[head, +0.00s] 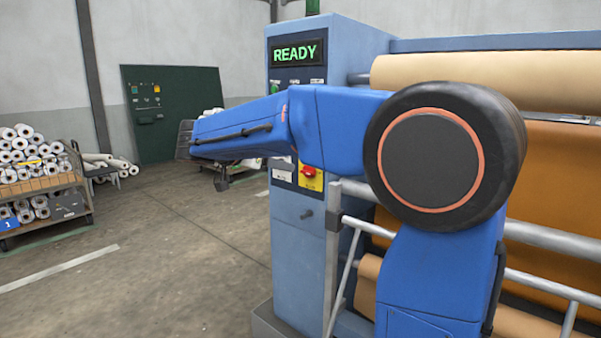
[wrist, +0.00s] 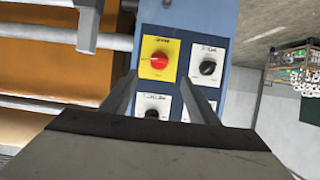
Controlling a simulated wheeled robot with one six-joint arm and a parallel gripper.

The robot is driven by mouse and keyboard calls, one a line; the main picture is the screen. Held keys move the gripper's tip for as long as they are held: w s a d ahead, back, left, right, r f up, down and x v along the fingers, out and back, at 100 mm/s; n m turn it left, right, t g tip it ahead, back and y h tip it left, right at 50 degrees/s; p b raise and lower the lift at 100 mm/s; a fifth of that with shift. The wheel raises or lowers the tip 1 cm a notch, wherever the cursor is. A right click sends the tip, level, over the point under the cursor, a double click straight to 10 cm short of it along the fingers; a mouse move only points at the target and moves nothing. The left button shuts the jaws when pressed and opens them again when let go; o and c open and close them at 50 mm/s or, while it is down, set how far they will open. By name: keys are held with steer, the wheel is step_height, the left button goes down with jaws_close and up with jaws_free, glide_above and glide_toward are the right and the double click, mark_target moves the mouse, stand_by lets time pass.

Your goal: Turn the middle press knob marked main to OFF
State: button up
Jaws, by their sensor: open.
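The press control column (head: 298,240) stands right of centre in the head view, with a lit READY display (head: 297,53). A red knob on a yellow plate (head: 310,176) shows just below my arm; the wrist view shows this red knob (wrist: 158,61) too. A black knob on a white plate (wrist: 208,67) is right of it, and two more white-plated knobs (wrist: 151,113) (wrist: 190,117) are nearer. The labels are too small to read. My gripper (wrist: 158,79) is open and empty, its fingers framing the lower part of the yellow plate. Contact cannot be told.
Press rollers (head: 480,82) and guard rails (head: 555,240) fill the right side. A cart of rolls (head: 38,175) stands at far left, and a dark green cabinet (head: 172,105) at the back. The floor left of the press is open.

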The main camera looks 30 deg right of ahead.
mark_target(305, 171)
steer(key=x, duration=1.3)
steer(key=shift+s, duration=0.1)
steer(key=c, duration=1)
